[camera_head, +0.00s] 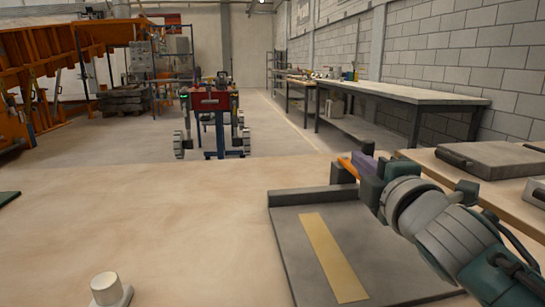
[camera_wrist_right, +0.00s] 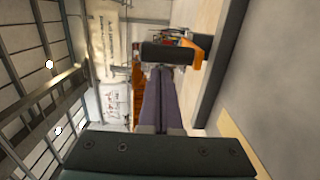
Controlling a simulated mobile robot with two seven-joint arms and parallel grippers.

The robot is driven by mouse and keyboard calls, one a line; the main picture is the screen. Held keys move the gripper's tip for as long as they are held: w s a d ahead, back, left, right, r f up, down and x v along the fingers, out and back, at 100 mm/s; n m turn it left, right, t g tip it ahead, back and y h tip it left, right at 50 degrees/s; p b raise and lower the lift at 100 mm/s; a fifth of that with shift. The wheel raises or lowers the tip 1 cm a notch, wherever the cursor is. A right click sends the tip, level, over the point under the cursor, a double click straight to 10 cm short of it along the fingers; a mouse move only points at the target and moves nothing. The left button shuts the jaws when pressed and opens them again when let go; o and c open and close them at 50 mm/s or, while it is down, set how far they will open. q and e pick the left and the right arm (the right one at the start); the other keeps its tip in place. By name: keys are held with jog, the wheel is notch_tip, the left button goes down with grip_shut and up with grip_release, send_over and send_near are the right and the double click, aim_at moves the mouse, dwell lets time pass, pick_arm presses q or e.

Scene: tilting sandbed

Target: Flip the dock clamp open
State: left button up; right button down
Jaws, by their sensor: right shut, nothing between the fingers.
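The dock (camera_head: 300,240) is a grey plate with a yellow strip and a raised dark bar along its far edge. The clamp (camera_head: 348,168), a dark block with an orange part, is at the dock's far right corner, partly hidden behind my right gripper. In the right wrist view the clamp's dark block (camera_wrist_right: 175,53) and orange part lie just beyond the fingertips. My right gripper (camera_head: 362,164) has purple fingers, shut and empty, close to the clamp; I cannot tell whether they touch it. My left gripper is not in view.
A white knob on a small base (camera_head: 107,290) stands on the pale tabletop (camera_head: 160,220) at the front left. A grey case with a dark handle (camera_head: 490,158) lies to the right beyond my right arm. The tabletop left of the dock is mostly clear.

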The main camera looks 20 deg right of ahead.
jog(key=shift+d+y, duration=0.15)
jog(key=shift+y, duration=0.15)
jog(key=shift+s+d+n+y, duration=0.1)
jog(key=shift+d+n+y, duration=0.1)
jog(key=shift+n+y, duration=0.4)
jog(key=shift+s+d+n+t+y+p, duration=0.15)
jog(key=shift+d+n+y+p, duration=0.1)
jog(key=shift+n+y, duration=0.35)
jog(key=shift+d+n+t+y+p, duration=0.2)
jog(key=shift+n+y+p, duration=0.1)
jog(key=shift+y, duration=0.5)
